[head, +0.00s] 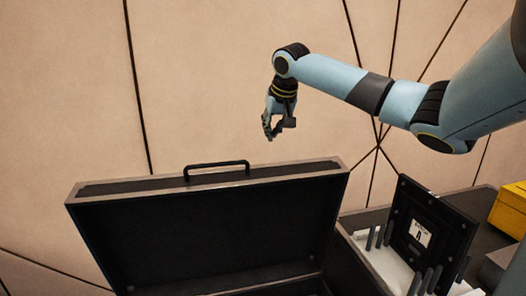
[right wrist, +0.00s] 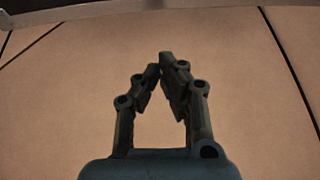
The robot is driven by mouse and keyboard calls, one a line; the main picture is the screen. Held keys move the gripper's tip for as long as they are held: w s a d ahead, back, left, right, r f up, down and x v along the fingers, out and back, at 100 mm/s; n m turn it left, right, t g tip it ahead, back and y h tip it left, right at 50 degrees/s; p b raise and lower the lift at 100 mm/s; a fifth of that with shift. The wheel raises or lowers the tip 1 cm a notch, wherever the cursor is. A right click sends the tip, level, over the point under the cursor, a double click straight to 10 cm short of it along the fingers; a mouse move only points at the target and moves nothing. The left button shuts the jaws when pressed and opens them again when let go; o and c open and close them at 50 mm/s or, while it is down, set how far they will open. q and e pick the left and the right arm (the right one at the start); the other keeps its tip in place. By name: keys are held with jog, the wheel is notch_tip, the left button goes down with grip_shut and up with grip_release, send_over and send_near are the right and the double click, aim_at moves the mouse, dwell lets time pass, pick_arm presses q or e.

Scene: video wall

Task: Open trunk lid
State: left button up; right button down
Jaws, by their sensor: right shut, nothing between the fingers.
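The trunk is a dark case with a pale metal-like edge, and its lid (head: 210,230) stands raised with its dark inside facing me. A black handle (head: 216,168) sits on the lid's top edge. My right gripper (head: 268,134) is above and to the right of the handle, clear of the lid, pointing down. In the right wrist view its fingertips (right wrist: 160,66) are together with nothing between them. A pale edge crosses the top of that view; I cannot tell for sure that it is the lid. My left gripper is not in view.
To the right of the trunk, a black panel with a white label (head: 419,235) stands on a white base (head: 385,268) with several grey pegs. A yellow box (head: 510,210) sits at the far right. A beige panelled wall (head: 220,80) with dark seams fills the background.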

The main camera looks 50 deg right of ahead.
notch_tip(320, 180, down, 8)
jog(key=d+p, duration=0.2)
jog(key=d, duration=0.1)
jog(key=shift+s+f+h, duration=0.15)
jog(key=shift+h, duration=0.25)
dwell(0.3)
